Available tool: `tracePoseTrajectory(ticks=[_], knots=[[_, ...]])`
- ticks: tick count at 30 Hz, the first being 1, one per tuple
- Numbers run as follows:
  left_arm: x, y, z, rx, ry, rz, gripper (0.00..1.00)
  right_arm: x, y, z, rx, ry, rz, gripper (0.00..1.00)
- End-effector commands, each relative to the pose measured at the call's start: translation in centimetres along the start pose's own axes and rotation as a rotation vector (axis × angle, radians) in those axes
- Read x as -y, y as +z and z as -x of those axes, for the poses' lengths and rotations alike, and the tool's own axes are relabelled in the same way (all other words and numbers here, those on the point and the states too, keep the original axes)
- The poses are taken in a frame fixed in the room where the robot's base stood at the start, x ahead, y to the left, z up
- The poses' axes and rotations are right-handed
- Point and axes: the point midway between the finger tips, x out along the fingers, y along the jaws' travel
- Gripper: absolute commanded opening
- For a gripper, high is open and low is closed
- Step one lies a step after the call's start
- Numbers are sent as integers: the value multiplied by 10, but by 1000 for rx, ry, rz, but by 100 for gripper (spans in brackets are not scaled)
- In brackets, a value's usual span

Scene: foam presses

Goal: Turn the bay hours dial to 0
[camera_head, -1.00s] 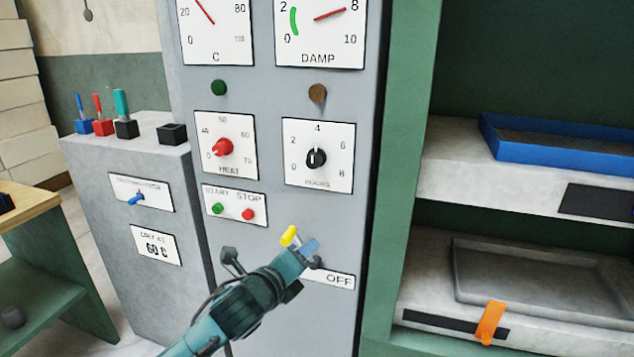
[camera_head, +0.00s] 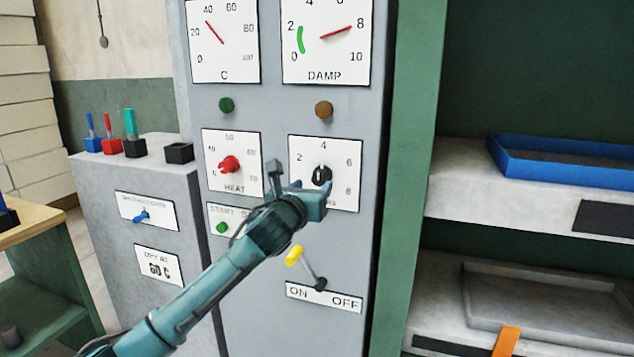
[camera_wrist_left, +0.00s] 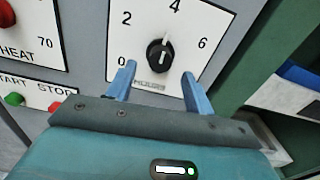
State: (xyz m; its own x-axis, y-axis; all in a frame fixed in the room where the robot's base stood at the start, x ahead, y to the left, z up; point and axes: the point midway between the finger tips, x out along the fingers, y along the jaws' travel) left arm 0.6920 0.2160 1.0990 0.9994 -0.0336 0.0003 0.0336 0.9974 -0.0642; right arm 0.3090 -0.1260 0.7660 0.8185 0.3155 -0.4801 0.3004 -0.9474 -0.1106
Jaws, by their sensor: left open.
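The bay hours dial (camera_head: 321,174) is a black knob on a white plate marked 0 to 8, below the damp gauge. It also shows in the left wrist view (camera_wrist_left: 159,55), where its white pointer points up, a little short of or near the 4. My left gripper (camera_head: 312,192) is at the lower part of this plate and hides part of the HOURS label. In the left wrist view its blue fingers (camera_wrist_left: 161,80) are open, one below each side of the knob, apart from it. My right gripper is not in view.
The red heat dial (camera_head: 230,164) is left of the hours dial. A lever with a yellow end (camera_head: 294,256) stands below, above an ON/OFF plate (camera_head: 323,298). A green start button (camera_head: 222,228) is close to my left arm. Shelves with a blue tray (camera_head: 560,170) are at the right.

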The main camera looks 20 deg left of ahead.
Motion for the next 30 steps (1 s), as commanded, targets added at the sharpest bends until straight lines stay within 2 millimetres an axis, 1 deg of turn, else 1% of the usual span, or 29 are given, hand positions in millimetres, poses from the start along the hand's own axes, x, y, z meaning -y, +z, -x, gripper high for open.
tracePoseTrajectory(ticks=[1,3,9,13,21,30], knots=[[1,0,-9,-1,1,4,53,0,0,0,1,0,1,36],[1,0,-19,-1,0,3,53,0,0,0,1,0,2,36],[0,0,-37,-1,-1,2,53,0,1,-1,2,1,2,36],[0,0,-41,0,-1,2,53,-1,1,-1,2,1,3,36],[0,0,-42,0,-1,1,53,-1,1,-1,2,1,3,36],[0,0,-41,-1,-1,1,28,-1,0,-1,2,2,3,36]])
